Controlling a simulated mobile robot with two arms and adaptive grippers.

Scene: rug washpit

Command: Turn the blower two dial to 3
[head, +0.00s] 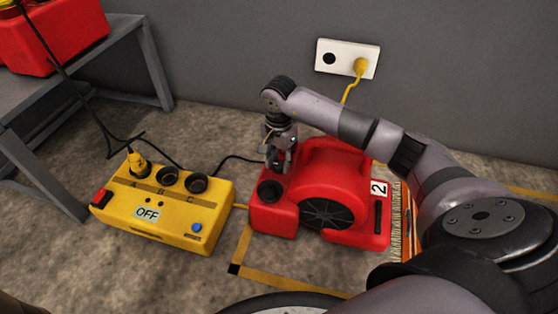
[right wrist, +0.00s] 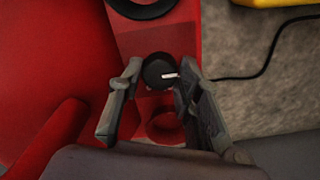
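The red blower (head: 342,160) with a white "2" label (head: 378,189) stands on the floor in the head view. My right gripper (head: 279,163) points down over its left part and hides the dial there. In the right wrist view, the black round dial (right wrist: 157,70) with a white pointer mark sits on the red housing. The pointer is towards the right of the picture. My right gripper (right wrist: 158,80) is open, with one finger on each side of the dial. I cannot tell whether the fingers touch it. No scale numbers are readable. My left gripper is not in view.
A yellow power box (head: 165,207) marked OFF, with sockets and a plug, stands left of the blower. A grey bench (head: 115,62) holds red equipment (head: 62,32) at the upper left. A wall outlet (head: 347,58) has a yellow plug. Black cables cross the floor.

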